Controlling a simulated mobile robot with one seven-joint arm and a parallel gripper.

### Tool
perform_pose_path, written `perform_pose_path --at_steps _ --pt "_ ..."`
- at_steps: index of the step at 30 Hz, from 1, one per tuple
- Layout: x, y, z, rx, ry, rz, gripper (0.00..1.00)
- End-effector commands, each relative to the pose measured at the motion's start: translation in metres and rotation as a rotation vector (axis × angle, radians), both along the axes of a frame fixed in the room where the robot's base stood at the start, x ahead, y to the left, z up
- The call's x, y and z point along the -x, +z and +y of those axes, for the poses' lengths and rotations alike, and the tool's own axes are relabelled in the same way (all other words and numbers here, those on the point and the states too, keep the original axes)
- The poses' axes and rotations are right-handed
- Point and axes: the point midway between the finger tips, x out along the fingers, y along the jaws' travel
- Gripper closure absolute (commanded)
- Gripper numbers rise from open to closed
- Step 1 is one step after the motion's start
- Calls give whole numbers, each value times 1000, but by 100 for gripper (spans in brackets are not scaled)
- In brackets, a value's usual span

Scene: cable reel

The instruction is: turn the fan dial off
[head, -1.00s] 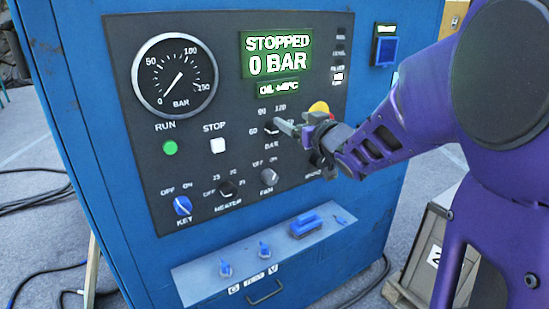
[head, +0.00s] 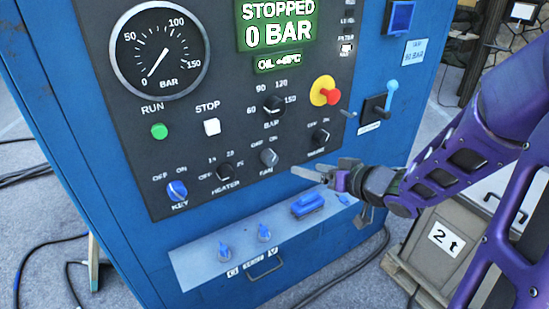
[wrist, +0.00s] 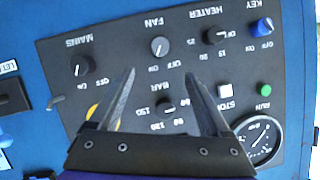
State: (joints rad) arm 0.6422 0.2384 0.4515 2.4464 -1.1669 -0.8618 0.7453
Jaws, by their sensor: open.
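The fan dial (head: 268,157) is a grey knob on the black panel, between the heater dial (head: 225,172) and the mains dial (head: 320,137). Its OFF and ON marks sit above it in the head view. In the wrist view the fan dial (wrist: 160,47) lies upside down, just beyond and between the fingertips. My gripper (head: 303,172) is open and empty, to the right of and slightly below the fan dial in the head view. It also shows in the wrist view (wrist: 160,73), with its fingers spread apart. They appear clear of the dial.
The bar dial (head: 273,106) and the red emergency button (head: 325,91) are above. The blue key switch (head: 177,190) is at left. A ledge with blue connectors (head: 307,204) juts below the panel. A wooden crate (head: 440,240) stands at right.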

Motion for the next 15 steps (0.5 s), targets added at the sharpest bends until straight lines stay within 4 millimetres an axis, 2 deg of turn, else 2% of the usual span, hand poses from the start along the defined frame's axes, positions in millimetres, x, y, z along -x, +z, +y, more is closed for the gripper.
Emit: perform_pose_path --at_steps 15 --pt "-76 -41 68 -3 3 2 19"
